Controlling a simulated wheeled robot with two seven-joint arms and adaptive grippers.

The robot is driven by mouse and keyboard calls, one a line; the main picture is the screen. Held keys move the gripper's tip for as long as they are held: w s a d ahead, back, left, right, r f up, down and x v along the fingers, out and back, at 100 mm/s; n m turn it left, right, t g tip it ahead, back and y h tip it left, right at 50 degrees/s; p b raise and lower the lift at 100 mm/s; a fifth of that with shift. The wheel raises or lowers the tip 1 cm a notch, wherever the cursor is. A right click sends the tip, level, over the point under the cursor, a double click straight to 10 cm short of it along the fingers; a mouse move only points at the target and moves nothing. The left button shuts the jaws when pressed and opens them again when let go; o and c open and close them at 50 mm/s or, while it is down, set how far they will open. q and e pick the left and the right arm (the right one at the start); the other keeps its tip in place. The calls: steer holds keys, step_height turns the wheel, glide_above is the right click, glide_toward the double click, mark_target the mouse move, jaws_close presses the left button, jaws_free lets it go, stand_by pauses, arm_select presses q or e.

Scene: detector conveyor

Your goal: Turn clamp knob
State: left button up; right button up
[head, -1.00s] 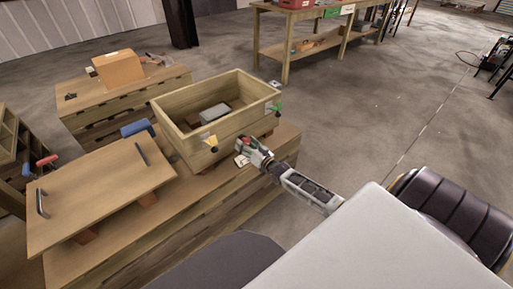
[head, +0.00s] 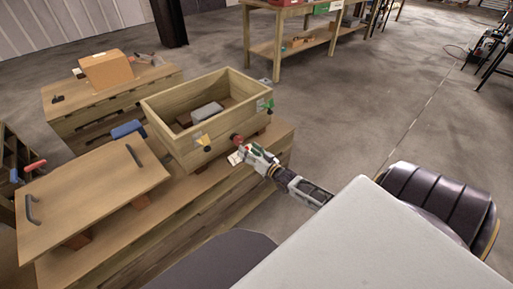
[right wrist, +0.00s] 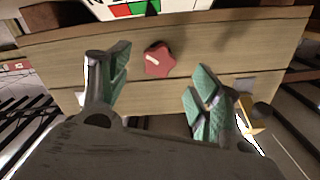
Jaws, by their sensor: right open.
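A red star-shaped knob (right wrist: 158,60) with a pale mark sits on the outer wall of a wooden box (right wrist: 225,48). It also shows in the head view as a red knob (head: 237,139) on the near right side of the box (head: 185,149). My right gripper (head: 240,154) is just in front of it. In the right wrist view my right gripper (right wrist: 161,70) is open, with green-padded fingers on either side of the knob in the picture. The fingers do not visibly touch it. My left gripper is not in view.
A grey block (head: 207,112) lies inside. A board with dark handles (head: 90,195) lies to the left on the same wooden bench (head: 185,215).

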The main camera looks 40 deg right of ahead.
steer(key=shift+s+d, duration=0.2)
steer(key=shift+s, duration=2.1)
steer(key=s+a+f+n+g+h, duration=0.1)
steer(key=s+f+n+g, duration=0.2)
steer(key=s+f+g, duration=0.45)
steer(key=s+f+n+g+h, duration=0.1)
steer(key=s+f+n+g, duration=0.3)
steer(key=f, duration=0.6)
arm_select(q)
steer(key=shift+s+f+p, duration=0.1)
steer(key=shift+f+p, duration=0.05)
steer(key=shift+p, duration=0.45)
arm_select(e)
steer(key=s+a+f+g, duration=0.1)
steer(key=s+a, duration=0.3)
steer(key=a, duration=0.3)
steer(key=s+a+g+y, duration=0.1)
steer(key=s+a+g, duration=0.1)
steer(key=s+a, duration=0.2)
steer(key=s+a+f+m+g, duration=0.1)
steer(key=s+a, duration=0.3)
steer(key=a, duration=0.6)
steer(key=shift+f+g+y, duration=0.3)
steer(key=shift+f+g, duration=0.05)
steer(key=shift+g, duration=0.1)
